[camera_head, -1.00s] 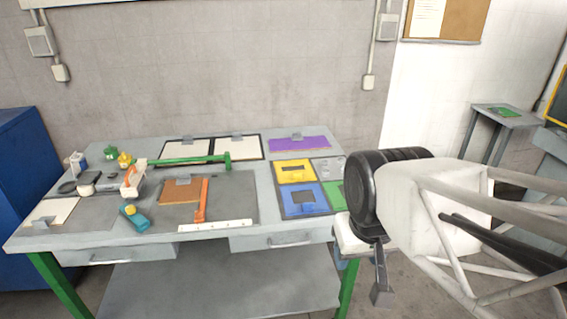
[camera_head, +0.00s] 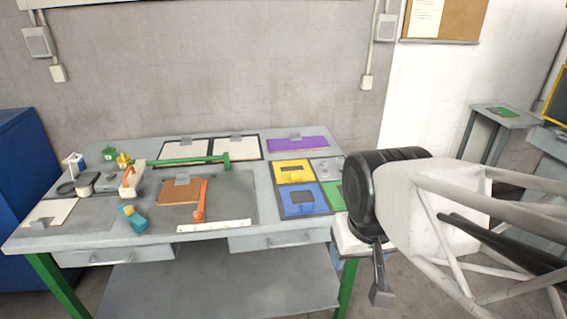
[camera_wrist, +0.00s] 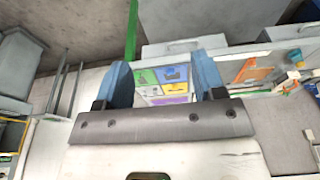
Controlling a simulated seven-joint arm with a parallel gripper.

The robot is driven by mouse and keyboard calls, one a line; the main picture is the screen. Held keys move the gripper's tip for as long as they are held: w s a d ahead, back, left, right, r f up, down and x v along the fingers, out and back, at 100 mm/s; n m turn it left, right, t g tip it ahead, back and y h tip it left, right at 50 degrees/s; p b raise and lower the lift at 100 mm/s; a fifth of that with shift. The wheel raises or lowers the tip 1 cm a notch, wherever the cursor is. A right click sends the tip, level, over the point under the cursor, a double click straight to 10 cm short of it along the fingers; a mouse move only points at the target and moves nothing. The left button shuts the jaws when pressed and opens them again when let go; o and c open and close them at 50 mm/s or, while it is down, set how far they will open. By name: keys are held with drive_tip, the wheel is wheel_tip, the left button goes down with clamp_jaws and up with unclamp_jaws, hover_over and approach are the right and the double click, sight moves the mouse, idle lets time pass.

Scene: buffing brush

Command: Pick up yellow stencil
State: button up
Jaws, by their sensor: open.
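The yellow stencil (camera_head: 282,177) is a flat plate with a cut-out and a small grip at its top. It lies in the holder at the right end of the workbench (camera_head: 262,202), above the blue stencil (camera_head: 303,208). In the wrist view the yellow stencil (camera_wrist: 175,88) shows small and far off between my fingers. My gripper (camera_wrist: 163,72) is open and empty, its two blue fingers apart. It is well away from the stencil. In the head view my arm is to the right of the bench, and I cannot make out the fingers there.
A grey plate (camera_head: 327,169) and a partly hidden green stencil (camera_head: 337,192) lie beside it, with a purple stencil (camera_head: 299,146) behind. An orange-handled tool (camera_head: 200,201) and a white ruler (camera_head: 214,226) lie to the left. A side table (camera_head: 505,118) stands at the right.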

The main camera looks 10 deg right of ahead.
drive_tip(key=shift+o, duration=0.4)
drive_tip(key=w+d+f+n+t, duration=0.1)
drive_tip(key=w+n+t, duration=0.2)
drive_tip(key=w+n, duration=1)
drive_tip(key=w+d+f+n+t, duration=0.1)
drive_tip(key=w+f+n+t, duration=0.3)
drive_tip(key=w, duration=1.7)
drive_tip(key=w+f+n+t, duration=0.1)
drive_tip(key=w+f+n, duration=0.4)
drive_tip(key=w+n, duration=0.1)
drive_tip(key=w+f+n+t, duration=0.1)
drive_tip(key=w+f+n, duration=0.4)
drive_tip(key=w+n, duration=0.1)
drive_tip(key=w+f+n+t, duration=0.1)
drive_tip(key=w+f+n, duration=0.5)
drive_tip(key=w, duration=0.2)
drive_tip(key=shift+w+d+t, duration=0.1)
drive_tip(key=shift+d+t, duration=0.2)
drive_tip(key=shift+w+f+n, duration=0.2)
drive_tip(key=shift+f+n, duration=0.3)
drive_tip(key=shift+n, duration=0.1)
drive_tip(key=shift+w, duration=0.15)
